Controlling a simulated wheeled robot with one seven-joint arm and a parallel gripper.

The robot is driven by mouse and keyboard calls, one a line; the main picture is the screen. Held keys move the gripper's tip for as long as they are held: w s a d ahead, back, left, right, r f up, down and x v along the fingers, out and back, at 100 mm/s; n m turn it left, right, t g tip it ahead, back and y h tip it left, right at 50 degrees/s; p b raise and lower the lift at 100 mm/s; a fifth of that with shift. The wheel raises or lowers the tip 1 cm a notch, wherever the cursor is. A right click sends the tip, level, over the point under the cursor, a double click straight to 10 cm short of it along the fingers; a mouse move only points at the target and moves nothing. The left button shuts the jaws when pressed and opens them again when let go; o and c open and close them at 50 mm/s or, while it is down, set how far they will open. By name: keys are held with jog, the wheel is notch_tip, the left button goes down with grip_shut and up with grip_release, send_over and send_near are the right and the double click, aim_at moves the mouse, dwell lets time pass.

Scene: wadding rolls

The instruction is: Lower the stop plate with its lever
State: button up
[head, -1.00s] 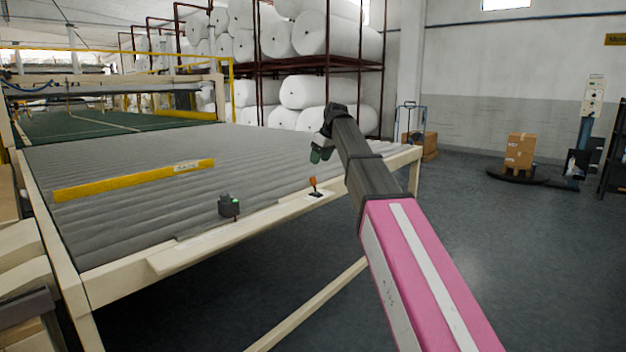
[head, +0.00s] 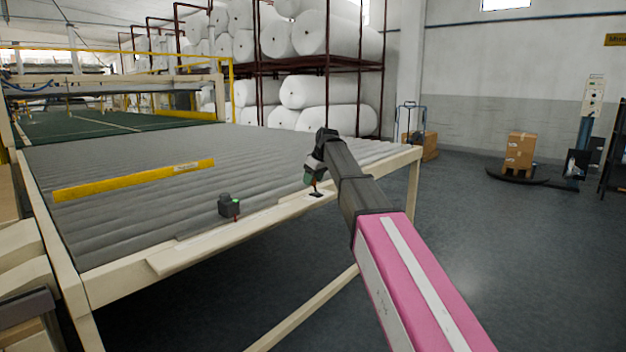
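The stop plate (head: 120,184), a long yellow bar with a small label, stands raised across the grey rollers at the left. Its lever (head: 315,189) is on the cream front rail of the table. Only the lower shaft and dark base show; the orange knob seen earlier is hidden behind my gripper. My gripper (head: 311,181), dark with greenish fingers, is at the top of the lever. Its fingers are too small and overlapped to show whether they are open or closed on the knob.
A small dark box (head: 229,206) with a red light sits on the rail left of the lever. The roller table (head: 110,220) fills the left. Racks of white rolls (head: 320,92) stand behind. The grey floor (head: 500,260) at the right is clear.

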aim_at(315, 183)
jog(key=c, duration=0.7)
jog(key=shift+s, duration=0.1)
jog(key=d+t+y, duration=0.1)
jog(key=s+t+y, duration=0.1)
jog(key=shift+s+d+y, duration=0.2)
jog(key=shift+d+y, duration=0.15)
jog(key=shift+y, duration=0.05)
jog(key=shift+s+d+f+t+y, duration=0.1)
jog(key=shift+s+d+t+y, duration=0.2)
jog(key=shift+t+y, duration=0.4)
jog(key=shift+s+d+f+t+y, duration=0.1)
jog(key=shift+s+d+t+y, duration=0.1)
jog(key=shift+d+t+y, duration=0.35)
jog(key=shift+a+y, duration=0.1)
jog(key=shift+y, duration=0.35)
jog(key=o, duration=0.9)
